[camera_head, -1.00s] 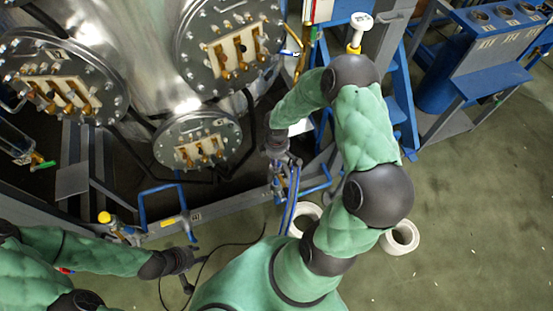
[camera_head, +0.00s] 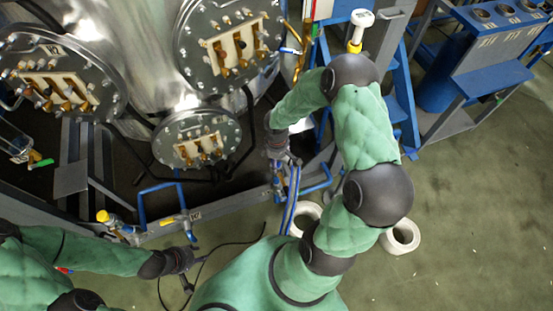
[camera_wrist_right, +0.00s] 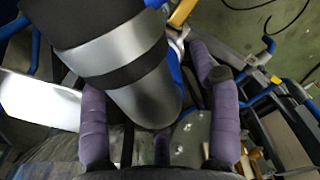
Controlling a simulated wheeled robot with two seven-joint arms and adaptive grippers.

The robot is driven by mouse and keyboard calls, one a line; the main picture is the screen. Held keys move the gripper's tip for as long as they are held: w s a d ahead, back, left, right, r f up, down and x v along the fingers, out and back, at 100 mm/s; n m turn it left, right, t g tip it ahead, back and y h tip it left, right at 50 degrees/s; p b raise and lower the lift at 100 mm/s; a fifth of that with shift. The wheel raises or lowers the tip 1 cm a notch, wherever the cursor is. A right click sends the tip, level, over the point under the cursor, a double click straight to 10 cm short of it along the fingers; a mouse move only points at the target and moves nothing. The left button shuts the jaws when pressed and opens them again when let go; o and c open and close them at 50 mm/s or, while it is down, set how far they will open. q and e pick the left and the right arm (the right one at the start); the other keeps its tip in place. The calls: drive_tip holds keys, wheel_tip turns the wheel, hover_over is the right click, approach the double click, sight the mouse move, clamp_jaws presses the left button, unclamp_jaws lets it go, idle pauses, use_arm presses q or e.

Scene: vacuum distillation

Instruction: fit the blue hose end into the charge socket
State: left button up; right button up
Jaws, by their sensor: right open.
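My right gripper (camera_head: 280,158) is at the front of the vessel frame, above blue hoses (camera_head: 291,200) that hang down to the floor. The charge socket cannot be made out. My left gripper (camera_head: 190,262) is low at the left, away from the hoses; its fingers are too small to read.
A steel vessel with round bolted flanges (camera_head: 230,75) fills the upper left. Blue pipe handles (camera_head: 160,187) and a yellow-capped valve (camera_head: 103,216) line its front. White rolls (camera_head: 401,238) lie on the floor below my right arm.

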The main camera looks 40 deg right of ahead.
wheel_tip(320, 180, up, 12)
drive_tip(key=shift+w, duration=0.1)
idle(0.5)
idle(0.5)
